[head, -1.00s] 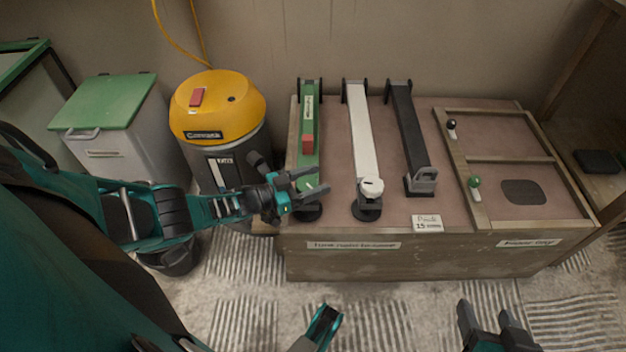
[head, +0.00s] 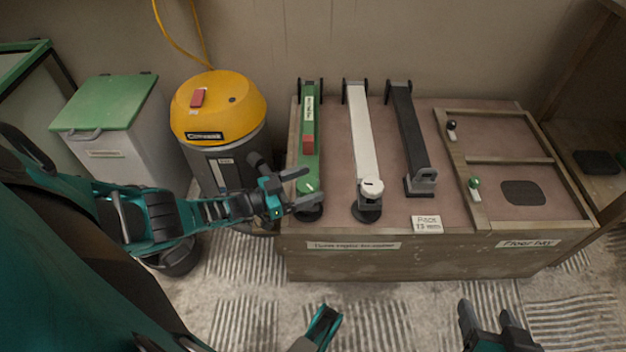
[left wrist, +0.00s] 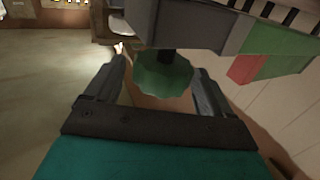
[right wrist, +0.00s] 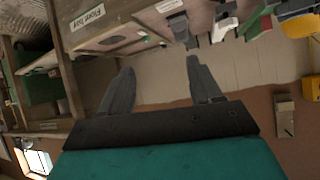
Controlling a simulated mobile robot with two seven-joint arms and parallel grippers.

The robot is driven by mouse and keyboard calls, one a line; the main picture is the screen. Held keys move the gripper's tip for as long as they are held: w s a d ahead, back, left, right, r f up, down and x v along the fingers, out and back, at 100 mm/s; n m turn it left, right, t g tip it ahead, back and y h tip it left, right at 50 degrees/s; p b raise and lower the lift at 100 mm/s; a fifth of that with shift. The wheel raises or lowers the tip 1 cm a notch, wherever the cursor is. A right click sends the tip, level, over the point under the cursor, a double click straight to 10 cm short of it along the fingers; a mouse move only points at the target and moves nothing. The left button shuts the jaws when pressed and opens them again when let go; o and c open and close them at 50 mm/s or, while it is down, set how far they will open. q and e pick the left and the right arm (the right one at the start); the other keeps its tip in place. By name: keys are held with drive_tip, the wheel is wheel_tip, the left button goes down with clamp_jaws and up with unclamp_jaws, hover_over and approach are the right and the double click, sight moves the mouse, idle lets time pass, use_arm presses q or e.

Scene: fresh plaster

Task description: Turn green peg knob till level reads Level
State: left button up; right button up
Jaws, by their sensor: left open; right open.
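A green bar (head: 309,133) with a red block (head: 308,145) lies at the left of the bench; a round green cap (head: 308,187) is at its front end, above a dark disc. In the left wrist view, a scalloped green knob (left wrist: 163,76) hangs on a dark stem below a bar. My left gripper (head: 302,188) is open at the bar's front end, its fingers on either side of that knob; I cannot tell whether they touch it. The level reading is too small to read. My right gripper (head: 488,318) is open and empty, low in front of the bench.
A white bar (head: 361,130) and a black bar (head: 409,130) lie to the right of the green one. A wooden frame at the bench's right has a small green knob (head: 474,183) and a black knob (head: 452,125). A yellow-topped vacuum (head: 217,105) stands close left of the bench.

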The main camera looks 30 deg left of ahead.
use_arm(q)
drive_tip(key=v, duration=1)
drive_tip(key=shift+s+a+p, duration=0.2)
drive_tip(key=shift+a+p, duration=0.05)
drive_tip(key=shift+p, duration=0.1)
use_arm(e)
drive_tip(key=shift+s+d+f, duration=0.1)
drive_tip(key=shift+s+d, duration=0.15)
drive_tip(key=shift+w+a+r, duration=0.1)
drive_tip(key=shift+r, duration=0.15)
